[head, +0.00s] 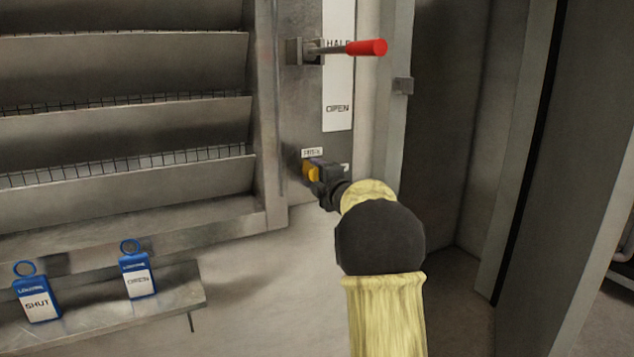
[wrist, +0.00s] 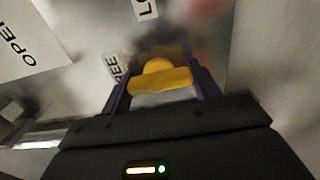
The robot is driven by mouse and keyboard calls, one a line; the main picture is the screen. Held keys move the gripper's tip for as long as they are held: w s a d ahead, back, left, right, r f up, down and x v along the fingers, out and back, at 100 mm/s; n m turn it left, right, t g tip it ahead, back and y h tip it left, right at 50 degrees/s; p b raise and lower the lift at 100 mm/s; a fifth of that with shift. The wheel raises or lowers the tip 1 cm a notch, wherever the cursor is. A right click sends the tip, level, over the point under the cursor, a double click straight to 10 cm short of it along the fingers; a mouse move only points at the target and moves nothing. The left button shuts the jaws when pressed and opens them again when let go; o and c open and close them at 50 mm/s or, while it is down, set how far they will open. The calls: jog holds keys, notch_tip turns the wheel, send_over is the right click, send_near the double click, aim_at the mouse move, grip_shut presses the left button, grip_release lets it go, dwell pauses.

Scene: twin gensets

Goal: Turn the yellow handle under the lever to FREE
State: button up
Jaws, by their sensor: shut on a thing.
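The yellow handle (head: 311,172) is on the metal panel under the lever (head: 366,48), which has a red grip and points right beside the HALF mark. In the wrist view the yellow handle (wrist: 160,78) lies between the two fingers of my gripper (wrist: 165,88). My gripper (head: 318,172) is shut on the handle. A small label (head: 312,153) sits just above the handle, and part of another shows to its right. In the wrist view one label (wrist: 115,68) is partly hidden and reads "EE". My gripper hides part of the handle in the head view.
A louvre bank (head: 120,120) fills the left. Two blue tags, marked SHUT (head: 37,299) and OPEN (head: 138,277), are on a ledge at lower left. A white plate (head: 338,85) marked HALF and OPEN is above the handle. A doorway frame stands at right.

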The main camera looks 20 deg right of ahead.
jog(key=shift+f, duration=0.15)
jog(key=o, duration=1)
jog(key=shift+s, duration=0.1)
jog(key=s, duration=1.7)
jog(key=shift+s+d+p, duration=0.1)
jog(key=shift+d+p, duration=0.15)
jog(key=shift+p, duration=0.1)
